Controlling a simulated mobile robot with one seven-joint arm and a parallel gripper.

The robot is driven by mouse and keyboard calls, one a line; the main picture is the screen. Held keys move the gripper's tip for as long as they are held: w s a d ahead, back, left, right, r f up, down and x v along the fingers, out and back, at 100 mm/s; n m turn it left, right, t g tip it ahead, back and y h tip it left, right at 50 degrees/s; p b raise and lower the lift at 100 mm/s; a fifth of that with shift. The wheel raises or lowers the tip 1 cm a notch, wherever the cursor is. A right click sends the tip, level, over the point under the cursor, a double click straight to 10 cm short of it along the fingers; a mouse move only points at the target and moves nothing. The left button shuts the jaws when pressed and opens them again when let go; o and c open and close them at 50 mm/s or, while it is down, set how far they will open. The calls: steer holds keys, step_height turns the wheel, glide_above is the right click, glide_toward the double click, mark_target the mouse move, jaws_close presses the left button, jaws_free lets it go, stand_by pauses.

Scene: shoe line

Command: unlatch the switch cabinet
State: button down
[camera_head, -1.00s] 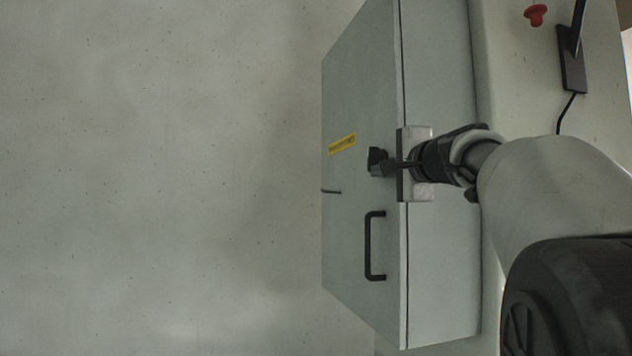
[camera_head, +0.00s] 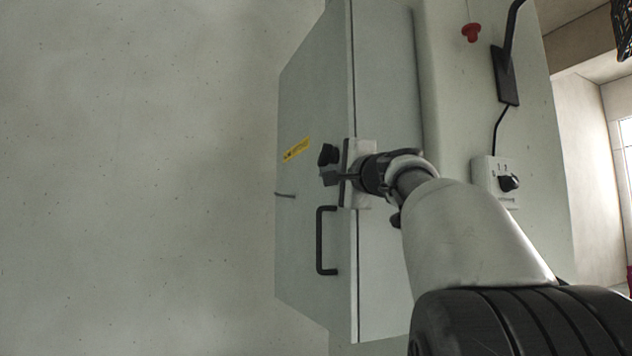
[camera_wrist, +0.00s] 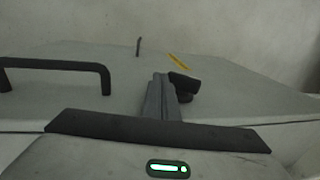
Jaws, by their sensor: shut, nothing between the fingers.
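The grey switch cabinet (camera_head: 312,100) hangs at the centre with its door shown side-on. A black latch knob (camera_head: 328,154) sits on the door, with a yellow label (camera_head: 296,149) beside it and a black bar handle (camera_head: 321,240) below. My gripper (camera_head: 327,177) is shut in front of the door, its fingertips just below the knob. In the wrist view the shut fingers (camera_wrist: 161,98) lie right beside the knob (camera_wrist: 184,84), with the handle (camera_wrist: 58,64) to the left. Whether fingers and knob touch, I cannot tell.
A bare grey wall or floor surface (camera_head: 130,180) fills the left. Right of the cabinet are a red button (camera_head: 471,32), a black bracket with a cable (camera_head: 506,75) and a white rotary switch box (camera_head: 492,178). My arm crosses in front of the panel.

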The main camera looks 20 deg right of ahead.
steer(key=shift+w+f+b, duration=0.25)
steer(key=shift+w+b, duration=0.55)
steer(key=shift+b, duration=0.2)
stand_by(0.9)
